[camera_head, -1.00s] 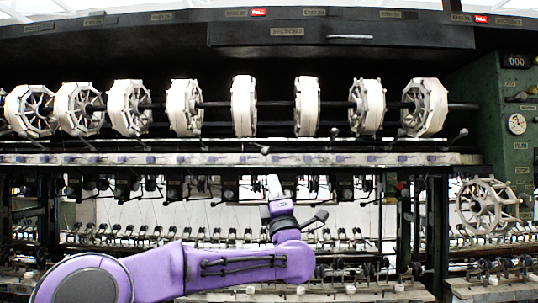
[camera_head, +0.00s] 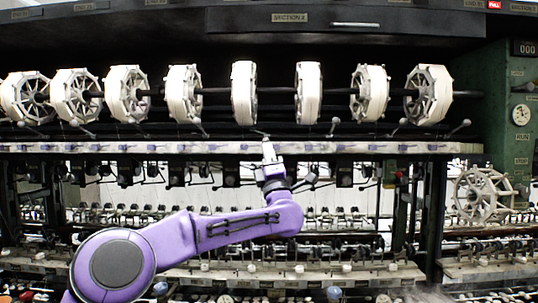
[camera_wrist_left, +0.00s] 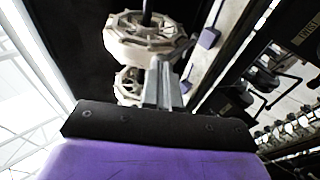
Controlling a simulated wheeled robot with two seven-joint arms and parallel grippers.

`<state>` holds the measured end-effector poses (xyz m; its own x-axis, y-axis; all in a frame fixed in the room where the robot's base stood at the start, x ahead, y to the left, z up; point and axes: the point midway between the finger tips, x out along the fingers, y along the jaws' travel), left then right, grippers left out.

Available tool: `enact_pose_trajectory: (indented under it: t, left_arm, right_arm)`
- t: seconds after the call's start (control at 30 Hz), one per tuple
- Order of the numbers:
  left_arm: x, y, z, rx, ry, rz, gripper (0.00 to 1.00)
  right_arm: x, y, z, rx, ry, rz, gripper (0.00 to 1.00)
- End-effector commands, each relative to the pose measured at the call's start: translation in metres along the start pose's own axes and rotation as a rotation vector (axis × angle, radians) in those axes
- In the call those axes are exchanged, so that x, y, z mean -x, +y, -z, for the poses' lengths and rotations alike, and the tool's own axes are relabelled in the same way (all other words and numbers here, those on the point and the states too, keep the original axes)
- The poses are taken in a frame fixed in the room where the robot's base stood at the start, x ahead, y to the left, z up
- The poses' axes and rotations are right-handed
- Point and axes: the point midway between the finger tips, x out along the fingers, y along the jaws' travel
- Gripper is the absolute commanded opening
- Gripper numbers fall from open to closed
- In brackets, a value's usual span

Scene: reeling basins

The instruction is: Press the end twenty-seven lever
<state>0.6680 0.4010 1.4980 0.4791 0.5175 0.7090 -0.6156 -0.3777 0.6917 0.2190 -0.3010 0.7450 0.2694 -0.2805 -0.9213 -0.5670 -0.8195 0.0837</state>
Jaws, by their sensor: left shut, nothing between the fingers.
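A row of ball-ended levers sticks out below the white reels; I cannot read which one is end twenty-seven. One lever (camera_head: 262,133) is under the middle reel (camera_head: 244,93), just above my left gripper's tips. My left gripper (camera_head: 268,147) is shut and empty, pointing up in front of the pale rail (camera_head: 330,147). I cannot tell whether it touches that lever. In the left wrist view the shut fingers (camera_wrist_left: 163,80) point toward a white reel (camera_wrist_left: 145,42); no lever is clear there. My right gripper is out of view.
Other levers (camera_head: 335,122) stand to both sides along the rail. The dark hood (camera_head: 345,25) overhangs the reels. A green cabinet (camera_head: 505,120) stands at the right with a loose-looking spoked wheel (camera_head: 482,195) below. Thread guides and basins lie beneath.

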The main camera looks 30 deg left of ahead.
Motion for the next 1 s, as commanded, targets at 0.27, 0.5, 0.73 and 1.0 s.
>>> enact_pose_trajectory:
  t: [0.27,0.5,0.73,1.0]
  left_arm:
    - [-0.009,0.018,-0.002,0.001,0.002,-0.003,0.00]
    - [-0.027,0.038,-0.005,0.001,0.001,-0.002,0.00]
    - [-0.028,0.039,-0.006,0.000,0.000,0.000,0.00]
    - [0.002,0.047,-0.013,0.005,-0.004,-0.003,0.00]
  right_arm:
    - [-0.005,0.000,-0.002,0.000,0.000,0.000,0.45]
    - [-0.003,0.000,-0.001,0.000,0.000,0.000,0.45]
    - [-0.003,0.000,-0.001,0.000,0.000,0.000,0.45]
    - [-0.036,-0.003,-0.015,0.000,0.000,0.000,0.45]
